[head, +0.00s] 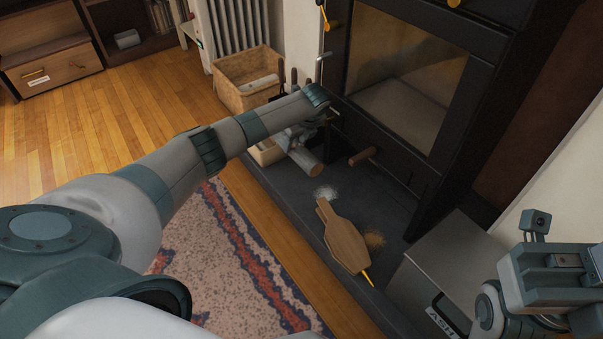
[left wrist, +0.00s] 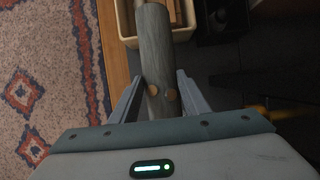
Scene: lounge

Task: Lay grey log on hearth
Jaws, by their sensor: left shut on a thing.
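The grey log (head: 306,160) is a short round piece with pale cut ends, low over or on the left part of the dark hearth (head: 288,197). My left gripper (head: 298,138) is shut on it. I cannot tell whether the log touches the hearth, and my arm hides part of the grip. My right gripper (head: 548,285) is at the lower right, its fingertips not clear.
Wooden bellows (head: 343,238) lie on the hearth, between a white ash patch (head: 325,193) and a brown patch (head: 374,240). A small pale box (head: 266,153) is beside the log.

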